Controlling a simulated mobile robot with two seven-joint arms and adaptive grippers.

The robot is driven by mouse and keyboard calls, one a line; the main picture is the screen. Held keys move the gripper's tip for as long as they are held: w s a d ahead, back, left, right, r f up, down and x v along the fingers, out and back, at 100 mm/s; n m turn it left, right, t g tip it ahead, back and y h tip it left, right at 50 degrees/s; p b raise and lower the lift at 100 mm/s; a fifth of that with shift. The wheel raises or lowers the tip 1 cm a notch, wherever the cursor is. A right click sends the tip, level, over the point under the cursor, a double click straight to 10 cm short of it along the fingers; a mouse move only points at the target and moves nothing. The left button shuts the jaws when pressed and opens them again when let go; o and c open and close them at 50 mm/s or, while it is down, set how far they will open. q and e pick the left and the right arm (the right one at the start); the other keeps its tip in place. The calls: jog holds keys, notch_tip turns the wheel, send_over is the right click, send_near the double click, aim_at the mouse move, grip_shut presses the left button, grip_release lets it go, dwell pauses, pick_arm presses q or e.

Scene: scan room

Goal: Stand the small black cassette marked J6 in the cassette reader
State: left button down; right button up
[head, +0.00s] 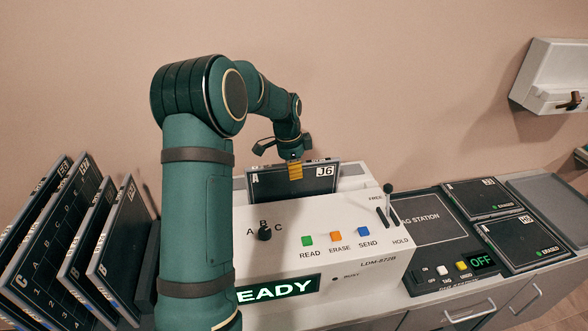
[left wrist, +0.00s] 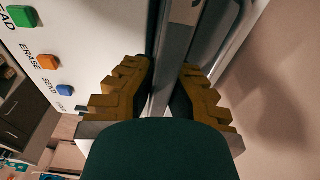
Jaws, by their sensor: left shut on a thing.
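The small black cassette marked J6 (head: 268,184) stands upright at the back of the white cassette reader (head: 340,235). Its upper part, with the letter A and the J6 label, shows above the housing. Its lower part is hidden behind the housing, so I cannot tell how deep it sits. My left gripper (head: 295,171) is shut on the cassette's top edge, right of its middle. In the left wrist view the yellow fingers stand on both sides of the cassette's thin edge (left wrist: 167,88), beside the reader's white face (left wrist: 105,30). My right gripper is not in view.
Several larger black cassettes lean in a rack (head: 120,240) at the left. Right of the reader is a tag station (head: 425,217), with two flat cassettes (head: 484,197) beyond it. A lever (head: 387,200) rises from the reader's right side. The reader's display ends in "EADY".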

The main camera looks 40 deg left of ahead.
pick_arm(q)
jog(key=shift+f, duration=0.45)
jog(key=c, duration=1.1)
grip_release()
jog(key=shift+o, duration=0.2)
jog(key=r, duration=0.8)
jog(key=s+a+r, duration=0.1)
jog(key=r, duration=0.3)
notch_tip(320, 180, up, 6)
jog(key=p, duration=0.5)
jog(key=shift+s, duration=0.1)
